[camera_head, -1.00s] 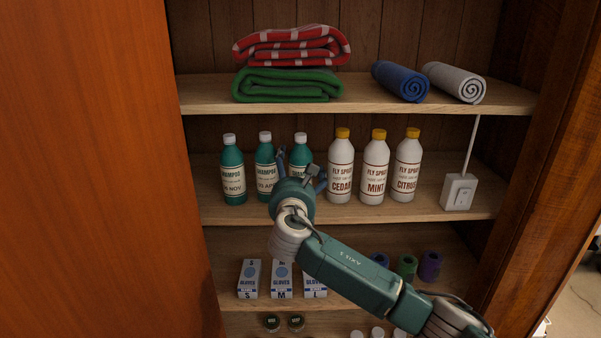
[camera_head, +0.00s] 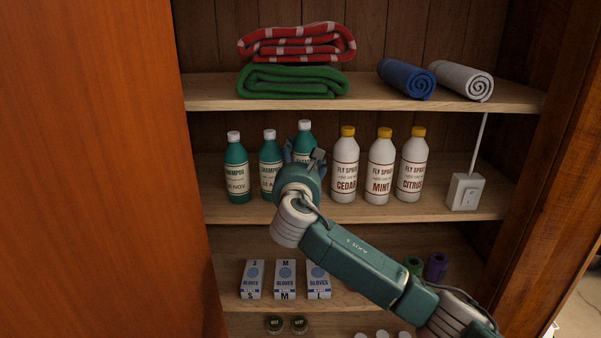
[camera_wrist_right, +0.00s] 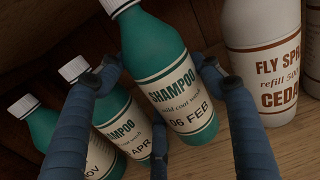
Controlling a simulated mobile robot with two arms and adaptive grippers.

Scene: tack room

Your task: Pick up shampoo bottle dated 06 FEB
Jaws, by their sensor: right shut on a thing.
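The shampoo bottle dated 06 FEB (camera_wrist_right: 178,92) is green with a white cap and a cream label, readable in the right wrist view. In the head view, it (camera_head: 303,139) is the rightmost of three shampoo bottles, its lower part hidden behind my gripper and arm. My right gripper (camera_head: 304,157) is shut on it, with blue fingers on both sides of it in the right wrist view (camera_wrist_right: 158,76). Its cap stands higher than its neighbours' caps, so it looks raised off the shelf. My left gripper is not in view.
To the left stand the NOV shampoo (camera_head: 236,170) and the APR shampoo (camera_head: 269,165). Close on the right is the CEDAR fly spray (camera_head: 345,165), then MINT (camera_head: 380,168) and CITRUS (camera_head: 411,166). The upper shelf (camera_head: 215,92) with folded blankets lies above.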

